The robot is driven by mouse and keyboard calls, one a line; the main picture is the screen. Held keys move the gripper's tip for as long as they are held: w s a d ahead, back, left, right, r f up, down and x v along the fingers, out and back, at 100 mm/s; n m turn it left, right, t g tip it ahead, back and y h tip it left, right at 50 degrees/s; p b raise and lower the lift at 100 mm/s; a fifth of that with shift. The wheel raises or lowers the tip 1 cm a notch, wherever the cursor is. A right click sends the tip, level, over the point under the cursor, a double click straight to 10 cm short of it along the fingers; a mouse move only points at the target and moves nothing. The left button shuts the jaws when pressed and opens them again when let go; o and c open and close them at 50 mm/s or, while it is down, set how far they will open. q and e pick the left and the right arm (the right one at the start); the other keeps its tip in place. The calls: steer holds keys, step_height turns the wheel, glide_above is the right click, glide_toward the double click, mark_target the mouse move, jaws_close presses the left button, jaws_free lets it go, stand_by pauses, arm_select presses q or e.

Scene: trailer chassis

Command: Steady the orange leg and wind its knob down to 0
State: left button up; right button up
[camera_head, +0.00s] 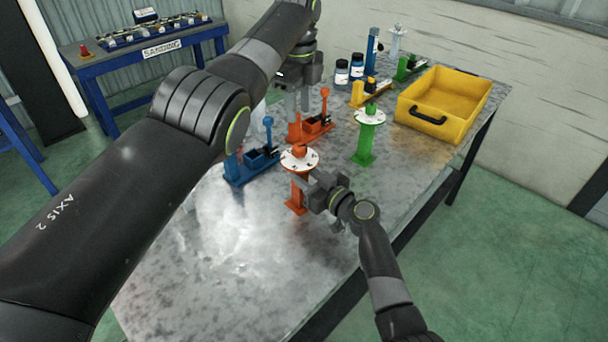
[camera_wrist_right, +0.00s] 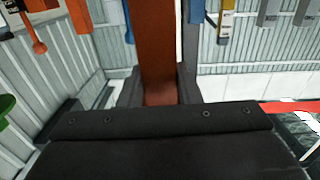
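The orange leg (camera_head: 297,194) stands upright on the metal table, with a white marked dial (camera_head: 288,162) and an orange knob (camera_head: 299,151) on top. The dial reading is too small to tell. My right gripper (camera_head: 312,189) is shut on the leg's post below the dial, from the right. In the right wrist view the orange post (camera_wrist_right: 160,50) fills the gap between my dark fingers (camera_wrist_right: 160,88). My left gripper (camera_head: 298,102) points down, open and empty, behind and above the knob, apart from it, near an orange lever clamp (camera_head: 318,128).
A blue lever clamp (camera_head: 250,166) stands left of the leg. A green leg (camera_head: 364,146) with a white dial stands to the right. Yellow and green clamps, jars (camera_head: 342,73) and a yellow bin (camera_head: 449,101) are farther back. The table front (camera_head: 225,270) is clear.

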steer(key=c, duration=0.5)
arm_select(q)
steer(key=o, duration=0.3)
steer(key=shift+w+f, duration=0.1)
steer(key=shift+f, duration=0.05)
arm_select(e)
jaws_close()
arm_select(q)
steer(key=shift+o, duration=0.3)
steer(key=w+a+f+n+t+h, duration=0.2)
steer(key=w+a+f+n+t, duration=0.1)
steer(key=w+f, duration=0.4)
steer(key=shift+w+a+f+n+t+h, duration=0.25)
steer(key=shift+a+f+n+t+h, duration=0.05)
steer(key=shift+f+n, duration=0.6)
steer(key=m+t+h, duration=0.8)
steer(key=m+h, duration=0.3)
steer(key=m, duration=1.5)
glide_toward(294, 153)
steer(key=x, duration=1.1)
steer(key=shift+w+d+f, duration=0.1)
steer(key=shift+w+d, duration=0.1)
steer(key=shift+w, duration=0.1)
